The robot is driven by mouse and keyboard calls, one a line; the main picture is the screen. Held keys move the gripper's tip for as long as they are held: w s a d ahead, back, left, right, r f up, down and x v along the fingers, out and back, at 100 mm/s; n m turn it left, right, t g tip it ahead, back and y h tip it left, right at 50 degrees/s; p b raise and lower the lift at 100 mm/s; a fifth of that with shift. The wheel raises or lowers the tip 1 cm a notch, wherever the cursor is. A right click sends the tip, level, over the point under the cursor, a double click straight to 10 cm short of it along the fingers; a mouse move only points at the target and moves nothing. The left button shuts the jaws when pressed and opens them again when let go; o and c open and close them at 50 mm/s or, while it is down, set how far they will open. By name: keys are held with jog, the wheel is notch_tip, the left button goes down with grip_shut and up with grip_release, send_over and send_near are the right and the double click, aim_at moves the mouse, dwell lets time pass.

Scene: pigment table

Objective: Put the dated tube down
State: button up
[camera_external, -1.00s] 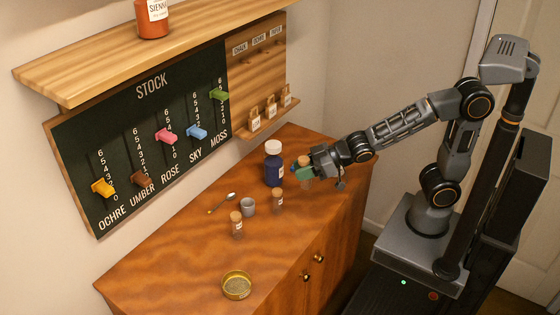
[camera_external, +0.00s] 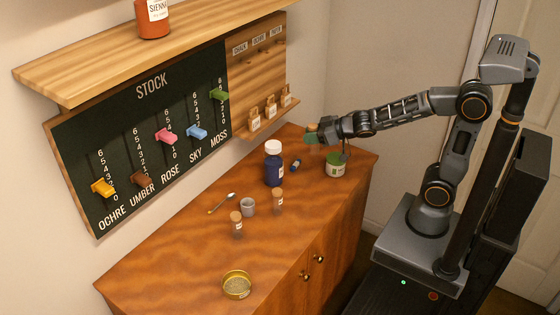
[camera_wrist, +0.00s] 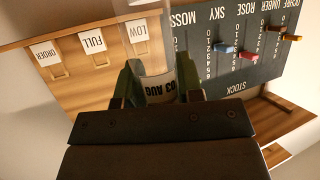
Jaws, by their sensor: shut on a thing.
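My gripper (camera_external: 313,135) is raised above the back right part of the wooden cabinet top (camera_external: 190,262). In the wrist view my gripper (camera_wrist: 155,88) is shut on the dated tube (camera_wrist: 158,88), whose pale label reads "03 AUG" upside down. The clear end of the tube sticks out beyond the fingers. In the external view the fingers mostly hide the tube, and a small orange-brown end (camera_external: 311,127) shows at the fingertips.
Two corked tubes (camera_external: 237,227) (camera_external: 277,203), a grey cup (camera_external: 248,207), a spoon (camera_external: 221,203) and a brass dish (camera_external: 236,286) stand leftward. The front left is clear.

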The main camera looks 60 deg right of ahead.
jog(key=d+m+t+h, duration=0.1)
jog(key=d+m+h, duration=0.35)
jog(key=d, duration=1.25)
jog(key=a+n+y, duration=0.1)
jog(key=a, duration=0.4)
jog(key=a+n+y, duration=0.1)
jog(key=a+y, duration=0.1)
jog(key=a, duration=0.3)
jog(key=a+n+g+y, duration=0.1)
jog(key=a+n, duration=0.1)
jog(key=a, duration=0.3)
jog(key=shift+a+f, duration=0.1)
jog(key=shift+a, duration=0.15)
jog(key=s+a+n+y, duration=0.1)
jog(key=s+a, duration=0.4)
jog(key=a, duration=0.3)
jog(key=s+a+n+g+y, duration=0.1)
jog(key=s+a, duration=0.4)
jog(key=a, duration=0.3)
jog(key=s+a+n+y, duration=0.1)
jog(key=s+a, duration=0.4)
jog(key=a, duration=0.3)
jog(key=d+f+m+t+h, duration=0.1)
jog(key=d+f+m+h, duration=0.3)
jog(key=d, duration=0.4)
jog(key=shift+s+f+m+t+h, duration=0.15)
jog(key=shift+s+m+t+h, duration=0.15)
jog(key=shift+m+h, duration=0.25)
jog(key=shift+w, duration=0.15)
